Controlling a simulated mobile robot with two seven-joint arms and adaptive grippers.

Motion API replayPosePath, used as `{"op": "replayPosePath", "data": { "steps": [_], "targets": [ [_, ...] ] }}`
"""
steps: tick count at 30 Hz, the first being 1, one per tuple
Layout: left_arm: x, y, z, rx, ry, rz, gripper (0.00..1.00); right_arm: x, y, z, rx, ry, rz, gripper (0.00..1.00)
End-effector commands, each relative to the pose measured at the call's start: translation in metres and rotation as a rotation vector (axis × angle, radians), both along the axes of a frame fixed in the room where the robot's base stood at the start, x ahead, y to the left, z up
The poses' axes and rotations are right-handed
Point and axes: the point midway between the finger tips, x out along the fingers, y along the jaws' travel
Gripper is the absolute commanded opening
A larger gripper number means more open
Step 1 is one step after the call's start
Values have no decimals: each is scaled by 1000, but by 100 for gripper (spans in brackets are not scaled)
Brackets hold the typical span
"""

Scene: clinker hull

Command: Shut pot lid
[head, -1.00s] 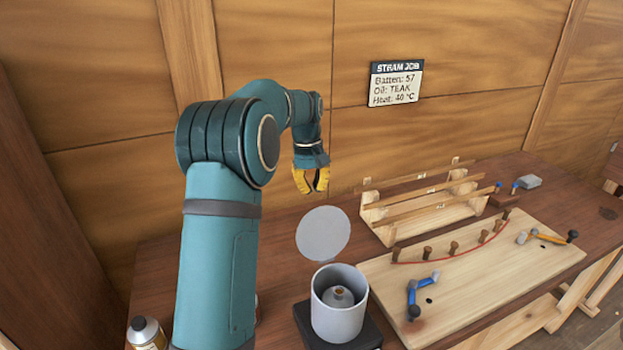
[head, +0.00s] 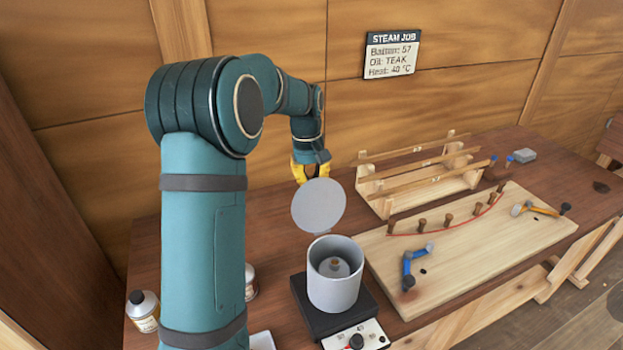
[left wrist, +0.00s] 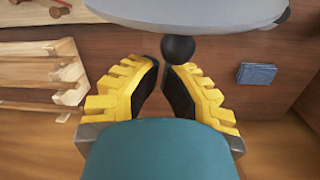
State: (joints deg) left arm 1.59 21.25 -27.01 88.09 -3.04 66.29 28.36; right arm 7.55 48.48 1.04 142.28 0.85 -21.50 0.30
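The grey pot (head: 335,285) stands upright on a black hot plate, with a small container (head: 334,265) inside. Its round grey lid (head: 319,205) is raised and steeply tilted above the pot's back rim, so the pot is open. My left gripper (head: 310,176), with yellow fingers, is just behind the lid's upper edge, which partly hides its tips. In the left wrist view the gripper (left wrist: 160,68) is partly open, with a narrow empty gap between the tips. The lid (left wrist: 190,12) and its black knob (left wrist: 177,48) are just beyond them. My right gripper is out of view.
The hot plate (head: 300,292) has a control panel in front. A wooden rack with battens (head: 372,190) and a pegged board (head: 480,240) lie to the right. A bottle (head: 143,312) stands at left. A sign (head: 392,53) hangs on the wall.

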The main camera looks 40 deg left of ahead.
Motion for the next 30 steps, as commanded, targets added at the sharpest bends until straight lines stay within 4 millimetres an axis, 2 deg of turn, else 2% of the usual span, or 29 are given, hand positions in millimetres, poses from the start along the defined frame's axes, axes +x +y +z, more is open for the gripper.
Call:
{"op": "replayPosePath", "data": {
  "steps": [23,30],
  "targets": [
    [-5,-11,11,111,-59,-2,0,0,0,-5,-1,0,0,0],
    [-11,-23,20,213,-115,-5,0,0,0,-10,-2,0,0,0]
  ]
}}
